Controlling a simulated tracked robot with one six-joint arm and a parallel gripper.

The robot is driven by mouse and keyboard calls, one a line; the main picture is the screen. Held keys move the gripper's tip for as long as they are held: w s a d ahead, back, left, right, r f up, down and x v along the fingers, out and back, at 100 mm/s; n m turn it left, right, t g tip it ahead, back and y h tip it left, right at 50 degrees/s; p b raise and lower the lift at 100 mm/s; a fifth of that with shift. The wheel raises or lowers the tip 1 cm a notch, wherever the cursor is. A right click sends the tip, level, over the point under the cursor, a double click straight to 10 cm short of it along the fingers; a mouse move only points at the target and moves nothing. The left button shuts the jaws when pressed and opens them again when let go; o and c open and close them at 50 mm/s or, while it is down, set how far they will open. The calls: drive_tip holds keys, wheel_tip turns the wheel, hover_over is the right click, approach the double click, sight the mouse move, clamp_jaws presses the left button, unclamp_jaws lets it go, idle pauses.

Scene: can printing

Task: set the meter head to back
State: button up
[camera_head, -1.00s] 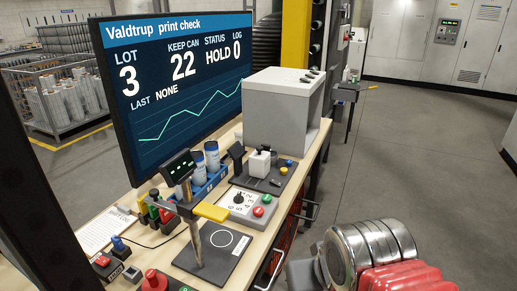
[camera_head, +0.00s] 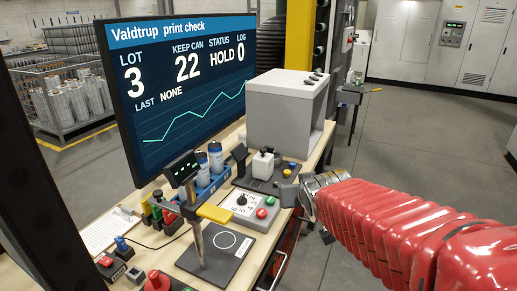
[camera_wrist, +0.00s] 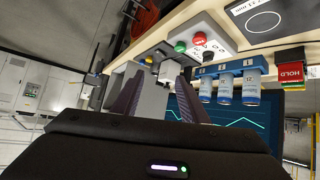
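The meter is a post (camera_head: 198,236) standing on a dark plate (camera_head: 226,251) with a white circle. Its head is a small black display (camera_head: 182,168) with green digits at the top, tilted. A yellow paddle (camera_head: 215,213) sticks out lower down. The digits are too small to read. My gripper (camera_head: 304,192) is at the bench's front edge, right of the meter and clear of it. In the wrist view my gripper (camera_wrist: 160,84) has its two dark fingers apart. The plate with the circle (camera_wrist: 263,22) also shows there, but I cannot make out the meter head.
A panel with a dial and red and green buttons (camera_head: 246,208) lies between meter and gripper. A white block with a black knob (camera_head: 263,165) is behind. Blue-racked cans (camera_head: 216,160), a large screen (camera_head: 185,85) and a grey box (camera_head: 287,110) crowd the back.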

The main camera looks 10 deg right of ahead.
drive_tip(key=w+f+n+t+y, duration=0.15)
drive_tip(key=w+t, duration=0.25)
drive_tip(key=w, duration=1.2)
drive_tip(key=t+y, duration=0.3)
approach(264, 151)
drive_tip(key=shift+s+d+f+n, duration=0.15)
drive_tip(key=shift+s+n, duration=0.1)
drive_tip(key=shift+s, duration=0.35)
drive_tip(key=shift+s+d+r+n, duration=0.1)
drive_tip(key=shift+s+d+n, duration=0.1)
drive_tip(key=shift+s, duration=0.45)
drive_tip(key=shift+w, duration=0.1)
drive_tip(key=w+a, duration=0.1)
drive_tip(key=w, duration=0.8)
drive_tip(key=w+a, duration=0.1)
drive_tip(key=w, duration=0.3)
drive_tip(key=shift+w+a, duration=0.2)
drive_tip(key=shift+a, duration=0.15)
drive_tip(key=shift+c, duration=0.5)
clamp_jaws()
